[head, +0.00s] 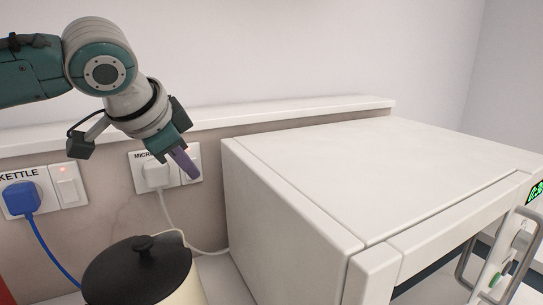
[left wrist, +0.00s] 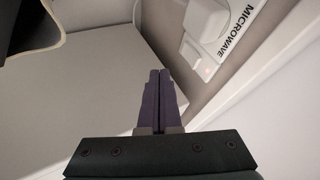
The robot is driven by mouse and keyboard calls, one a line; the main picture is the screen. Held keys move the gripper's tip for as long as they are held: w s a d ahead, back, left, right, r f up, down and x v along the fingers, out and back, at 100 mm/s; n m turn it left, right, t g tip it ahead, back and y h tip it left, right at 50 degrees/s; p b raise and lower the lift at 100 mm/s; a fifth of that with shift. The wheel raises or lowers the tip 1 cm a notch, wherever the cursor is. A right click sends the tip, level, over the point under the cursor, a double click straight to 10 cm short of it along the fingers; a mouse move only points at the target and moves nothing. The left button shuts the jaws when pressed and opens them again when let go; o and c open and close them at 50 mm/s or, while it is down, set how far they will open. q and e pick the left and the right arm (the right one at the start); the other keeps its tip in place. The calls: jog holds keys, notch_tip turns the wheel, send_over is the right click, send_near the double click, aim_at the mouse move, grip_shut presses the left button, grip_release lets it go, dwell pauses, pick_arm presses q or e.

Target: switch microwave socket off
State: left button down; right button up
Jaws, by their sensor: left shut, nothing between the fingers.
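The microwave socket (head: 136,181) is a white wall plate with a label partly hidden in the head view. A white plug (head: 156,174) sits in its left part. Its rocker switch (left wrist: 193,56) shows in the left wrist view, with a small red light lit beside it. In the head view my left gripper (head: 189,170) covers much of this switch. Its purple fingers, also in the left wrist view (left wrist: 160,73), are shut and empty, pointing at the switch area. I cannot tell whether they touch it. My right gripper is not in view.
The kettle socket (head: 68,186) with a blue plug (head: 20,198) is to the left. A large white microwave (head: 350,190) stands close on the right. A cream vessel with a black lid (head: 135,272) stands below in front. A ledge (head: 290,109) runs above the sockets.

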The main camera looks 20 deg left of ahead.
pick_arm(q)
jog(key=shift+w+a+f+p, duration=0.1)
jog(key=shift+w+a+f, duration=0.15)
jog(key=shift+w+a, duration=0.4)
jog(key=shift+w+a+f+p, duration=0.1)
jog(key=shift+w+a+f, duration=0.1)
jog(key=shift+w+a, duration=0.4)
jog(key=shift+w+a+f+p, duration=0.1)
jog(key=shift+w+a+f, duration=0.15)
jog(key=shift+w+a, duration=0.4)
jog(key=shift+w+d, duration=0.1)
jog(key=shift+d, duration=0.15)
jog(key=shift+w+a+r+p, duration=0.15)
jog(key=shift+w+a+p, duration=0.1)
jog(key=shift+p, duration=0.15)
jog(key=shift+r, duration=0.1)
